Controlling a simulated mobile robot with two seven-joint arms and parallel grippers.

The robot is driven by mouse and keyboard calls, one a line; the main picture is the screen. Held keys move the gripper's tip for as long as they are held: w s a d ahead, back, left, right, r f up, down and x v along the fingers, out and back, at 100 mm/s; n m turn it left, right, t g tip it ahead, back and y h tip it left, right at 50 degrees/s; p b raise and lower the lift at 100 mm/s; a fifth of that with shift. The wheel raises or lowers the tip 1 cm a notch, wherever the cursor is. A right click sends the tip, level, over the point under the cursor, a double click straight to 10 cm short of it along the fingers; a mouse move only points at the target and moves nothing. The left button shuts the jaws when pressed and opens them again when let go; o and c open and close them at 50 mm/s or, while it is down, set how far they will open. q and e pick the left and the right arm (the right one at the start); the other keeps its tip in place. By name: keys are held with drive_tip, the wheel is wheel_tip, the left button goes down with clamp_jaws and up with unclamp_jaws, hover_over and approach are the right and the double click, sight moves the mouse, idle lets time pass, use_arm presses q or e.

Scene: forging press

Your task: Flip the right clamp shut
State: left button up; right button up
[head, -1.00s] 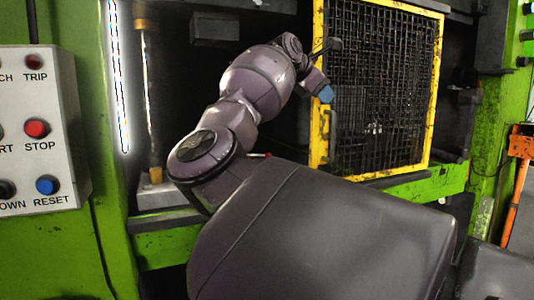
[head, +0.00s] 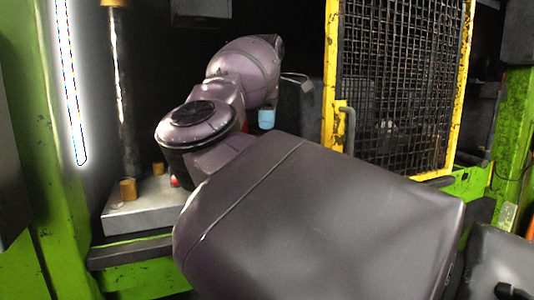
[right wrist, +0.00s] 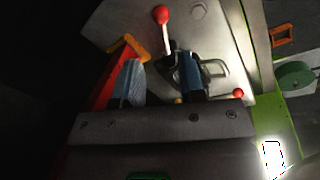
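In the right wrist view a clamp lever (right wrist: 167,35) with a red ball knob (right wrist: 162,14) rises from a pale metal plate (right wrist: 215,28). Its dark base lies between and beyond the fingers of my right gripper (right wrist: 160,72). The fingers are apart, with blue pads, and nothing is visibly gripped; contact with the clamp cannot be told. A second red knob (right wrist: 210,93) shows right of the fingers. In the head view only a blue fingertip of my right gripper (head: 266,118) shows past my arm. A red knob (head: 175,182) is partly hidden by my arm there. My left gripper is out of view.
A yellow-framed mesh gate (head: 333,75) stands right of my arm in the head view. A grey bed plate (head: 140,213) with brass-coloured posts (head: 128,190) lies at left. A green press column (head: 45,160) with a light strip bounds the left side. An orange bracket (right wrist: 125,45) is near the left finger.

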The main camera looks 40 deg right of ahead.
drive_tip(key=f, duration=0.3)
drive_tip(key=w+d+f, duration=0.1)
drive_tip(key=f, duration=0.6)
drive_tip(key=shift+w+d+f, duration=0.15)
drive_tip(key=shift+f, duration=0.05)
clamp_jaws()
